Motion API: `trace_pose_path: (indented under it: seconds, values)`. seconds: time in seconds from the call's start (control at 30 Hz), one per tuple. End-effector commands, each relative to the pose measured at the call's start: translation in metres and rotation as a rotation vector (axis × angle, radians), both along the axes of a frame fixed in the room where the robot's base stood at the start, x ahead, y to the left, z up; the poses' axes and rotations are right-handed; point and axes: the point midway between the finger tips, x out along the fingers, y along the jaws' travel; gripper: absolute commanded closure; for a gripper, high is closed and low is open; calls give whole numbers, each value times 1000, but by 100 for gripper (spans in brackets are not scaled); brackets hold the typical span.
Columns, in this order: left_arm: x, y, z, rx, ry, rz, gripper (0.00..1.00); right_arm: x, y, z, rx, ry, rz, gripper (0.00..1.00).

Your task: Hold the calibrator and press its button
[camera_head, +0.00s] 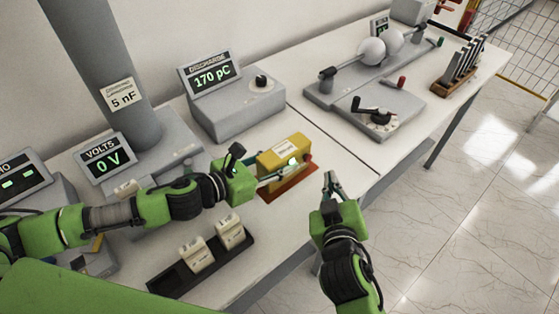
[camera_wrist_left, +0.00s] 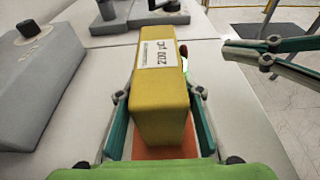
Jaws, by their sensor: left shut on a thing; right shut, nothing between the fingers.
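The calibrator is a yellow box (camera_head: 284,149) with a white label, over an orange-red mat (camera_head: 290,187). In the left wrist view the calibrator (camera_wrist_left: 160,100) fills the middle, its label reading 200 pC upside down. My left gripper (camera_head: 275,175) is shut on the calibrator, one finger along each side, as the left wrist view (camera_wrist_left: 160,110) shows. A small red part (camera_head: 308,157) shows at the calibrator's far right end. I cannot tell whether the box touches the mat. My right gripper (camera_head: 332,182) is shut and empty, just right of the calibrator and apart from it.
A discharge meter (camera_head: 235,103) reading 170 pC stands behind. A volts meter (camera_head: 106,160) reads 0 V at left. A dark tray (camera_head: 181,277) with white blocks lies in front. A grey device with spheres (camera_head: 372,52) stands at back right. Floor is open at right.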

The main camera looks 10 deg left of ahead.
Motion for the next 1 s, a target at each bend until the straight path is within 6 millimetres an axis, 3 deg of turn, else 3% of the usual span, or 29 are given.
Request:
trace_pose_path:
  seconds: [0.43,0.47,0.5,1.0]
  values:
    - [1,1,1,1,-2,2,98,-4,-4,0,-1,0,1,100]
    - [1,1,1,1,-2,2,58,-4,-4,0,-1,0,0,100]
    - [1,1,1,1,-2,2,48,-4,-4,0,-1,0,1,100]
    - [-8,9,2,1,2,3,46,-3,-4,0,0,0,1,100]
